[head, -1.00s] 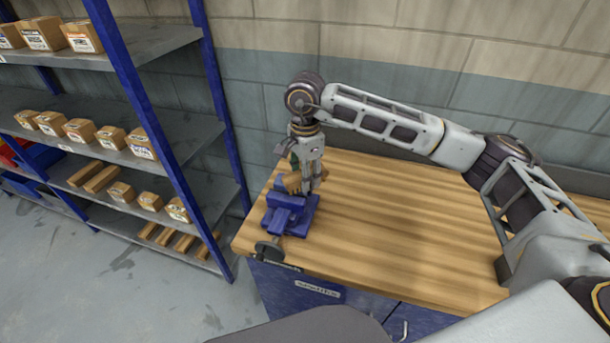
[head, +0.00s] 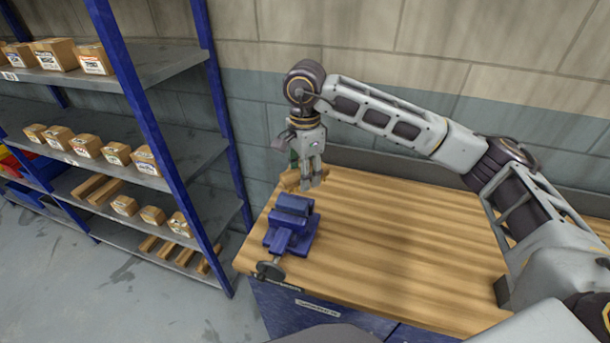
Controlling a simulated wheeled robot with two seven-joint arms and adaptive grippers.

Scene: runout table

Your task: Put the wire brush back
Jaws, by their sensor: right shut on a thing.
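My right gripper (head: 312,183) is shut on the wire brush (head: 289,181), whose tan wooden part shows beside and behind the fingers. They are just beyond the blue vise (head: 291,222), near the table's far left corner. The fingers hide part of the brush, and I cannot make out its bristles. I cannot tell whether the brush touches the table or hangs above it. My left gripper is not in view.
The vise stands on the wooden workbench (head: 400,245) near its left edge, its handle toward the front. The rest of the benchtop is clear. A blue-post shelf rack (head: 160,120) with several cardboard boxes stands to the left. A block wall is behind.

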